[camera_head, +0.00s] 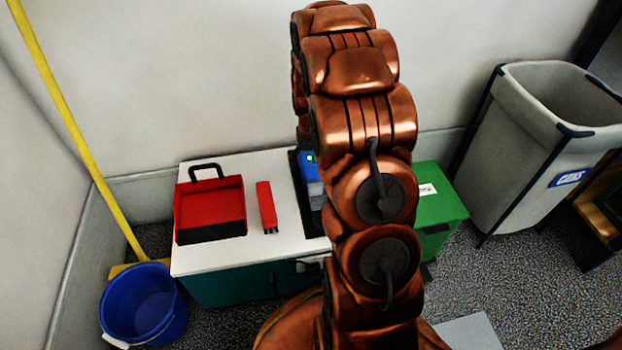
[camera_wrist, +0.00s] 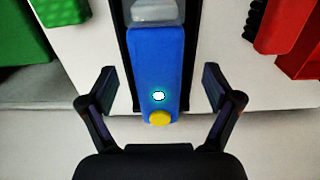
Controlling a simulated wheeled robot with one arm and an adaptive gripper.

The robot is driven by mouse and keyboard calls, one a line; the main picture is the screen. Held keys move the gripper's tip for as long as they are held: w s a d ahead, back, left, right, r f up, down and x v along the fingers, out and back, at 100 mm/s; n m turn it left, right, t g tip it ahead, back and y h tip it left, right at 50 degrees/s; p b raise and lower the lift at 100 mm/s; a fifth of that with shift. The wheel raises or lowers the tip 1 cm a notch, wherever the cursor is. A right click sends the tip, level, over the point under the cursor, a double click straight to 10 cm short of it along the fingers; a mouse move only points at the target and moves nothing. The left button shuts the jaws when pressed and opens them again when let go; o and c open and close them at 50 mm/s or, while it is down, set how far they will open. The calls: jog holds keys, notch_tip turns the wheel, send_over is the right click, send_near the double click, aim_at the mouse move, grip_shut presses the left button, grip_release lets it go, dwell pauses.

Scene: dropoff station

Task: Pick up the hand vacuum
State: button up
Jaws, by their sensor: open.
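The hand vacuum (camera_wrist: 155,65) has a blue body with a lit white-cyan spot, a yellow round end and a pale grey part at the far end. It lies on a dark tray or base (camera_wrist: 126,60) on the white top of a cabinet. In the head view the vacuum (camera_head: 308,160) is mostly hidden behind my arm. My gripper (camera_wrist: 159,88) is open in the wrist view, with one finger on each side of the vacuum's yellow end. Gaps show on both sides, and I see no contact. The head view does not show my gripper.
A red dustpan (camera_head: 209,205) and a narrow red brush (camera_head: 266,205) lie on the white cabinet top (camera_head: 285,220), left of the vacuum. A green box (camera_head: 442,208) stands right of it. A blue bucket (camera_head: 143,303), yellow pole (camera_head: 66,105) and grey bin (camera_head: 530,150) stand around.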

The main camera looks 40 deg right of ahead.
aim_at(312, 174)
notch_tip(312, 174, down, 4)
jog(key=shift+d+f+b, duration=0.15)
jog(key=shift+f+b, duration=0.1)
jog(key=shift+b, duration=0.8)
jog(key=shift+f, duration=0.1)
jog(key=shift+f+p, duration=0.3)
jog(key=shift+p, duration=0.05)
grip_shut()
dwell(0.5)
